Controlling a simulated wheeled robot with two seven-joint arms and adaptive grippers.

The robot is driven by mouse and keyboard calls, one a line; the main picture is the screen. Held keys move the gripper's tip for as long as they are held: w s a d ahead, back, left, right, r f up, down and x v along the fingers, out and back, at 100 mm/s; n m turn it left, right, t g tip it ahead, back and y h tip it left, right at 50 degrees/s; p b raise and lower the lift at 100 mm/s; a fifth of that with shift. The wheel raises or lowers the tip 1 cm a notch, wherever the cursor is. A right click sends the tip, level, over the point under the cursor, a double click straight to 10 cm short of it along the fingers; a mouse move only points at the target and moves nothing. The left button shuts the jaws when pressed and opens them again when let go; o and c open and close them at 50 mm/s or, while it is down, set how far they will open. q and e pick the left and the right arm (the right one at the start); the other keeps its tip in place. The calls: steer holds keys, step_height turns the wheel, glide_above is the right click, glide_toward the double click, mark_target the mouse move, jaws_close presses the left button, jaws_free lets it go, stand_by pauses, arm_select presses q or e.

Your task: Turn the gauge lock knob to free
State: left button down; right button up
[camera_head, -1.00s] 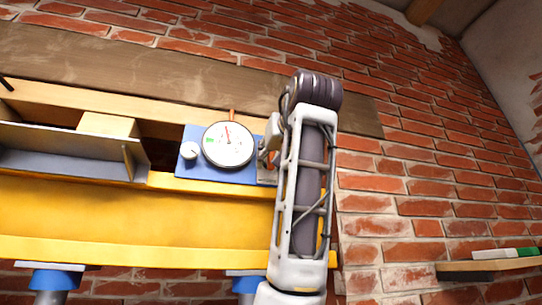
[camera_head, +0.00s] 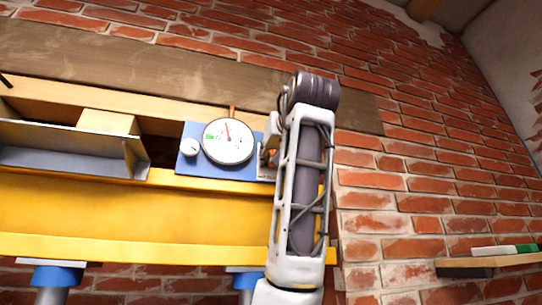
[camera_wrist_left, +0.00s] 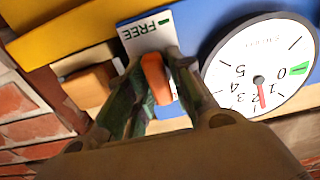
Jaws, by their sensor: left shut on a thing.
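The lock knob is an orange bar (camera_wrist_left: 156,80) in the left wrist view. My left gripper (camera_wrist_left: 154,72) is shut on it, with a finger on each side. A white plate (camera_wrist_left: 148,30) marked FREE, with a green line, lies just beyond the knob. The gauge (camera_head: 228,141) is a round white dial on a blue plate (camera_head: 200,168); its dial also shows in the left wrist view (camera_wrist_left: 258,60), right beside the fingers. Its red needle points near the 1 and 2. In the head view my left wrist and forearm hide most of the knob. My right gripper is not seen.
A yellow beam (camera_head: 130,213) runs below the gauge, with a grey metal angle (camera_head: 60,158) to the left. A small white knob (camera_head: 190,147) is left of the dial. A wall shelf (camera_head: 490,264) at lower right holds a green and white item (camera_head: 505,250).

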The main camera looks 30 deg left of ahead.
arm_select(q)
steer(key=shift+m, duration=0.4)
steer(key=m+b, duration=0.1)
steer(key=m, duration=0.2)
steer(key=m+b, duration=0.1)
steer(key=m, duration=0.4)
steer(key=shift+w+d+f+b, duration=0.1)
steer(key=shift+b, duration=0.2)
steer(key=m+b, duration=0.1)
steer(key=m, duration=0.3)
steer(key=m+b, duration=0.1)
steer(key=m, duration=0.4)
steer(key=shift+w+f, duration=0.1)
steer(key=shift+f, duration=0.05)
steer(key=c, duration=1.4)
jaws_free()
steer(key=shift+d, duration=0.1)
